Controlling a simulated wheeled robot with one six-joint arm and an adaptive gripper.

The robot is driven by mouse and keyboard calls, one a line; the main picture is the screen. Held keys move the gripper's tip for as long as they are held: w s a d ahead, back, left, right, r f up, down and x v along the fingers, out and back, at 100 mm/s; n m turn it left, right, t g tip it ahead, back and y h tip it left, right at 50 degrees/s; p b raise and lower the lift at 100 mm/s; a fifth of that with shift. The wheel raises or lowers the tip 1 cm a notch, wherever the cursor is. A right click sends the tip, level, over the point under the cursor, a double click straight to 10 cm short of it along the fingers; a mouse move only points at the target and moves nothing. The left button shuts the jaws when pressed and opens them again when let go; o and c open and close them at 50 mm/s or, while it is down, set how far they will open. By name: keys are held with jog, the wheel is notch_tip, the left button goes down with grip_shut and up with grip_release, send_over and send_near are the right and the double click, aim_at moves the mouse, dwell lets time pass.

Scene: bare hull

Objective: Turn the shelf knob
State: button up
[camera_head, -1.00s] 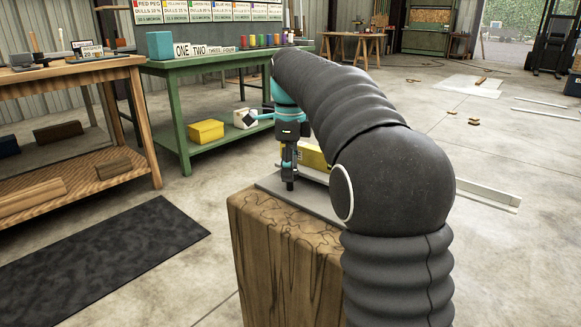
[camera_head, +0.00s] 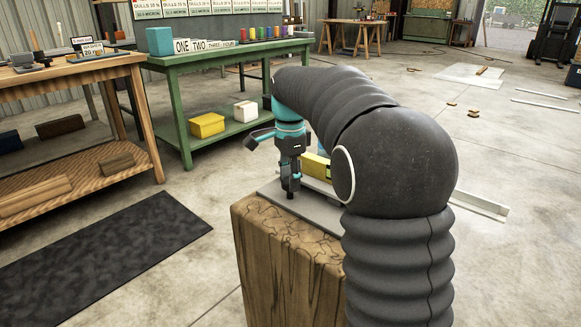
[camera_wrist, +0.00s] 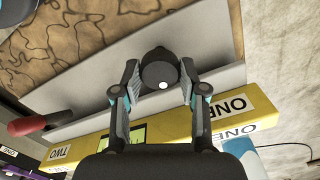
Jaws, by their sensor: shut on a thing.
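The knob (camera_wrist: 158,70) is dark and round with a white dot near its edge. In the wrist view it stands on a grey plate (camera_wrist: 215,45) between the fingers of my gripper (camera_wrist: 157,85). Both fingers press on its sides, so the gripper is shut on it. In the head view my gripper (camera_head: 290,188) points down over the grey plate (camera_head: 325,212) on a wooden block (camera_head: 285,260). The knob is hard to make out there against the dark fingers.
A yellow box (camera_wrist: 180,124) labelled ONE and TWO lies close beside the gripper. A red-ended handle (camera_wrist: 27,126) shows at the left of the wrist view. A green bench (camera_head: 185,100) and a wooden bench (camera_head: 100,72) stand behind and left. Floor at right is mostly open.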

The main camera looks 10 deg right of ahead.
jog(key=n+p, duration=0.3)
jog(key=n, duration=0.2)
jog(key=shift+r+p, duration=0.15)
jog(key=shift+p, duration=0.2)
jog(key=n+p, duration=0.2)
jog(key=n, duration=0.3)
jog(key=shift+w, duration=0.1)
jog(key=shift+n, duration=0.3)
jog(key=o, duration=1.1)
jog(key=shift+o, duration=0.2)
notch_tip(320, 180, up, 12)
